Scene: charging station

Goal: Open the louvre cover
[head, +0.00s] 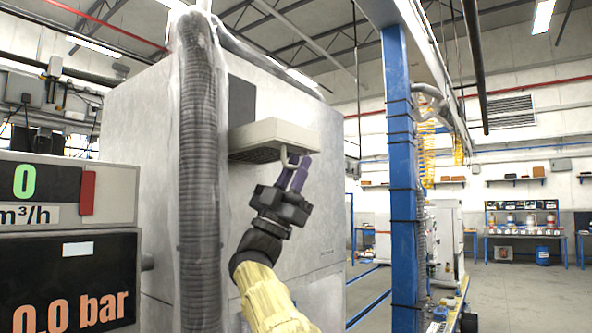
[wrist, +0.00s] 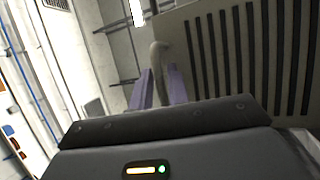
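The louvre cover (head: 275,133) is a pale beige box-like piece on the side of a large grey cabinet. It sticks out from the wall, with dark slats on its underside. The slats fill the right of the wrist view (wrist: 250,50). A curved handle (head: 288,160) hangs at its lower front edge; the handle also shows in the wrist view (wrist: 158,62). My gripper (head: 296,170) is just below the handle, its purple fingers pointing up. In the wrist view the fingers (wrist: 160,88) stand apart, with the handle between them and visible gaps. Contact cannot be told.
A thick grey ribbed hose (head: 199,180) runs down the cabinet (head: 140,120) left of the cover. A meter panel (head: 65,240) stands at the front left. A blue post (head: 401,170) rises to the right of my arm. Open floor (head: 510,290) lies further right.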

